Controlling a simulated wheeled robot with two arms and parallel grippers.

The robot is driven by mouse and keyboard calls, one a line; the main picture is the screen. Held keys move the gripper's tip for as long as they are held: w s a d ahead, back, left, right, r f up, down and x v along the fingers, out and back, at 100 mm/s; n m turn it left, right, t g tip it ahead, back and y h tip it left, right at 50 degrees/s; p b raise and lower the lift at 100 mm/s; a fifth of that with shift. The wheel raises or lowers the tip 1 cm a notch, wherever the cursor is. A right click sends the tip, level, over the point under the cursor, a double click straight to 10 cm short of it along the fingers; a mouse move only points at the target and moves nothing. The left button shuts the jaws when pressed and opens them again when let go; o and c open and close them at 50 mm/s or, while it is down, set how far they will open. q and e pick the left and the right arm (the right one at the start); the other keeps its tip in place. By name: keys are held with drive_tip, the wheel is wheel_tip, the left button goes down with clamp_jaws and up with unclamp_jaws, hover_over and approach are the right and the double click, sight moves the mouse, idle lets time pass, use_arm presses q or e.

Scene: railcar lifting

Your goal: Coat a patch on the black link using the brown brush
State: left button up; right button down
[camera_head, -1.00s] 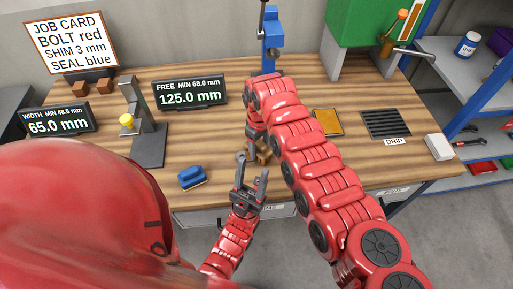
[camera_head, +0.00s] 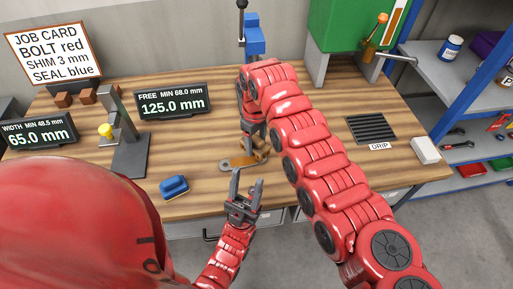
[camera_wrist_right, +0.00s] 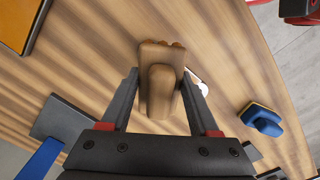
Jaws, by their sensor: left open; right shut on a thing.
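The brown brush (camera_wrist_right: 158,92) is between the fingers of my right gripper (camera_wrist_right: 160,78), which is shut on it. In the head view my right gripper (camera_head: 256,134) is low over the table's front part, partly hidden by its own arm. A flat piece with a grey ringed end (camera_head: 225,166), probably the link, lies under the brush; its middle looks brown, and I cannot tell whether the brush touches it. In the wrist view the brush hides most of what is below. My left gripper (camera_head: 245,184) is open and empty, just in front of the link at the table edge.
A blue block-like brush (camera_head: 174,187) lies front left. A grey stand with a yellow knob (camera_head: 106,131) and two displays stand behind it. A blue press (camera_head: 254,45) is at the back. An orange pad (camera_wrist_right: 19,22) shows in the wrist view.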

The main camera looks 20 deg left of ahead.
sight(256, 137)
drive_tip(key=shift+w+r, duration=0.15)
drive_tip(key=shift+r, duration=1.55)
